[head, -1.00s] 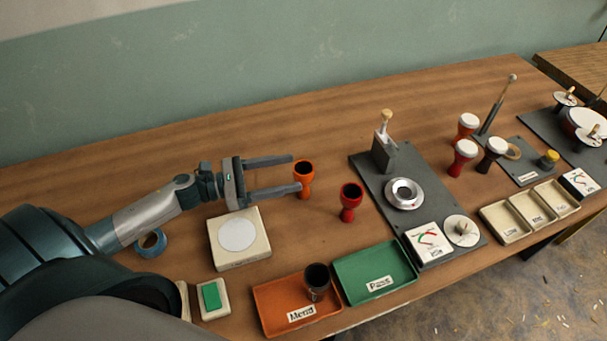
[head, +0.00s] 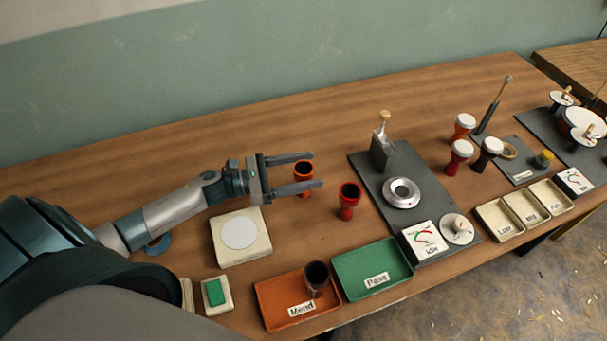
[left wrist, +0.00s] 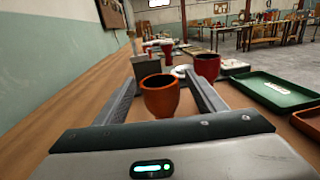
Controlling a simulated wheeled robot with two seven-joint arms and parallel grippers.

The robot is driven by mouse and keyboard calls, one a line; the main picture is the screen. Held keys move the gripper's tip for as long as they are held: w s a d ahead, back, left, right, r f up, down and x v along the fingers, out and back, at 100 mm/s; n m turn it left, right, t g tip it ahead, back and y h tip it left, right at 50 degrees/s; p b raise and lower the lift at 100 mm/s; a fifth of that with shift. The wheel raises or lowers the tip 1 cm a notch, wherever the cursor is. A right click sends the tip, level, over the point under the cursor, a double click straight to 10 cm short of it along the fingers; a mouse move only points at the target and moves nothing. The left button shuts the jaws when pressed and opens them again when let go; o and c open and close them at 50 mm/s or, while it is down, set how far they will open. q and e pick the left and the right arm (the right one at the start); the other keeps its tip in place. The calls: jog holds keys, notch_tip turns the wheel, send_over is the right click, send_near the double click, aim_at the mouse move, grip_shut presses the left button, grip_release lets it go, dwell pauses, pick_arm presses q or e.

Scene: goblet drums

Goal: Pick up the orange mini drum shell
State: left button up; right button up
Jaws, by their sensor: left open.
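The orange mini drum shell (head: 303,168) stands upright on the wooden table, its dark open top facing up. My left gripper (head: 318,168) is open, with one finger on each side of the orange shell. In the left wrist view the orange shell (left wrist: 160,96) sits between the two fingers (left wrist: 163,92), with a gap to the right finger; whether the left finger touches it I cannot tell. Its lower part is hidden behind the gripper body in that view. My right gripper is not in view.
A red drum shell (head: 349,200) stands just right of the fingertips. A white round pad on a cream block (head: 262,255) lies below the gripper. The orange Mend tray (head: 270,316) holds a dark shell; the green Pass tray (head: 350,286) is empty. A grey station board (head: 372,178) stands further right.

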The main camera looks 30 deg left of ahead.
pick_arm(q)
jog(key=shift+p+x, duration=0.55)
jog(key=shift+x, duration=0.95)
jog(key=c, duration=1.2)
